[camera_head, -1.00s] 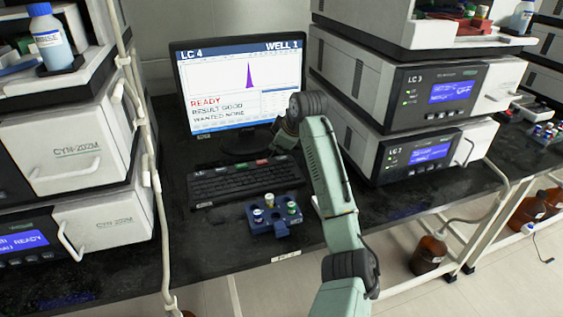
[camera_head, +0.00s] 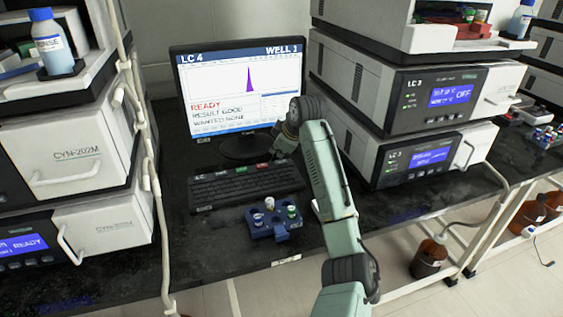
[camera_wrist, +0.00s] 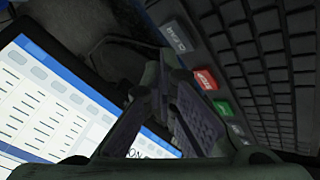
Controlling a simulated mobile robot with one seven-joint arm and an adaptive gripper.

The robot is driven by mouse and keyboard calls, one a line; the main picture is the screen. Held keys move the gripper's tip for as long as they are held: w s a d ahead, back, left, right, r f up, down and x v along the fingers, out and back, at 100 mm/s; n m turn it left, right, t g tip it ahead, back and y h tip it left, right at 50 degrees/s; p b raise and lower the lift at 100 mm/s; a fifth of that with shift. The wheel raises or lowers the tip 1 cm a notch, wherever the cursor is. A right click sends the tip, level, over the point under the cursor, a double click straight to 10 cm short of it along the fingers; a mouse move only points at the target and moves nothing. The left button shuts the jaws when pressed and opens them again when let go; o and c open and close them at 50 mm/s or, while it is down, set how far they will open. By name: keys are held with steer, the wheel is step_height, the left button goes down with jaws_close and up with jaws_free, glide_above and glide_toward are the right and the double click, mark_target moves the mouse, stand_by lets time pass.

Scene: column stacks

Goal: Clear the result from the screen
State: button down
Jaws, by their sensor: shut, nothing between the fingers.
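The monitor (camera_head: 240,85) is lit and shows LC 4, WELL 1, a purple peak, READY, RESULT GOOD and WANTED NONE. The black keyboard (camera_head: 247,187) lies in front of it, with coloured keys along its far edge. In the wrist view the keyboard (camera_wrist: 270,55) has a grey CLEAR key (camera_wrist: 177,36), a red key (camera_wrist: 206,79) and a green key (camera_wrist: 223,108). My gripper (camera_head: 282,144) is over the keyboard's far right end, below the screen. It is shut and empty in the wrist view (camera_wrist: 160,72), beside the coloured keys. Whether it touches a key is unclear.
A blue rack (camera_head: 268,230) with several vials stands in front of the keyboard. Stacked instruments flank the monitor at left (camera_head: 75,165) and right (camera_head: 420,95). A pole (camera_head: 147,165) rises at the left stack. Brown bottles (camera_head: 428,257) stand below at right.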

mark_target(279, 162)
steer(key=shift+f, duration=0.1)
stand_by(0.3)
steer(key=shift+f, duration=0.3)
steer(key=shift+f, duration=0.45)
stand_by(0.6)
steer(key=shift+r, duration=0.1)
steer(key=shift+r+p, duration=0.65)
steer(key=shift+r, duration=0.1)
step_height(279, 162, up, 5)
steer(key=p, duration=0.4)
stand_by(0.9)
